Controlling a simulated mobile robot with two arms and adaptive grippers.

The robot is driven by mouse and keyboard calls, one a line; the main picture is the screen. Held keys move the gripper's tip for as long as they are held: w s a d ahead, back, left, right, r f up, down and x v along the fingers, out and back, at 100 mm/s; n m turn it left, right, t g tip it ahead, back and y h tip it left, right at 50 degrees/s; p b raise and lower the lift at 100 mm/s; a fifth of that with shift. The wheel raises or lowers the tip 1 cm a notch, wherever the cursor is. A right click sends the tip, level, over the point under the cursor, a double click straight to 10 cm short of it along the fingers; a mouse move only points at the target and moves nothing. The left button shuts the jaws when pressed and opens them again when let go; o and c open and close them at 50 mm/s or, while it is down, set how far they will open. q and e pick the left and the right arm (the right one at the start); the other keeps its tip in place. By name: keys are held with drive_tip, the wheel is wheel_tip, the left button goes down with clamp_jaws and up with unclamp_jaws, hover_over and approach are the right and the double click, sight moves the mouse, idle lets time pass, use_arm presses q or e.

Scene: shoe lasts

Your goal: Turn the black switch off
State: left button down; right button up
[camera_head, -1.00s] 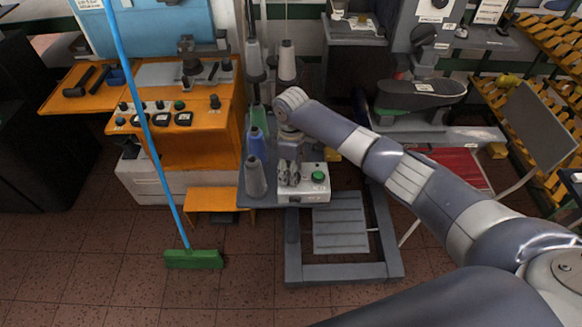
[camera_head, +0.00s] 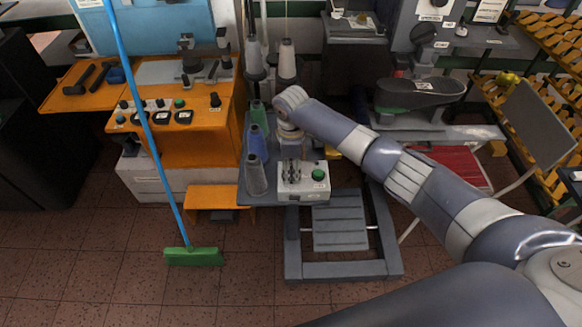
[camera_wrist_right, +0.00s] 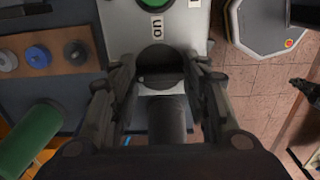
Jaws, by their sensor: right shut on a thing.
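A small light grey control box (camera_head: 302,197) stands on the grey table's front edge, with a green button (camera_head: 318,175) on its right. My right gripper (camera_head: 291,179) points down onto the box, left of the green button, and hides the black switch in the head view. In the right wrist view the round black switch (camera_wrist_right: 158,58) sits between the two fingers of my right gripper (camera_wrist_right: 160,72), which is shut on it. An "on" label (camera_wrist_right: 157,27) is beside the switch, and the green button (camera_wrist_right: 155,4) is cut off at the top edge. My left gripper is not in view.
Thread cones, such as a blue one (camera_head: 257,143) and a grey one (camera_head: 256,176), stand close left of the gripper. A grey pedal (camera_head: 340,222) lies below the table. A green broom (camera_head: 193,257) leans at the left.

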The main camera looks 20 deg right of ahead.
sight(291, 171)
drive_tip(key=o, duration=1.1)
drive_tip(key=shift+c, duration=0.2)
drive_tip(key=shift+r, duration=0.1)
wheel_tip(291, 171, up, 12)
drive_tip(key=shift+f, duration=0.2)
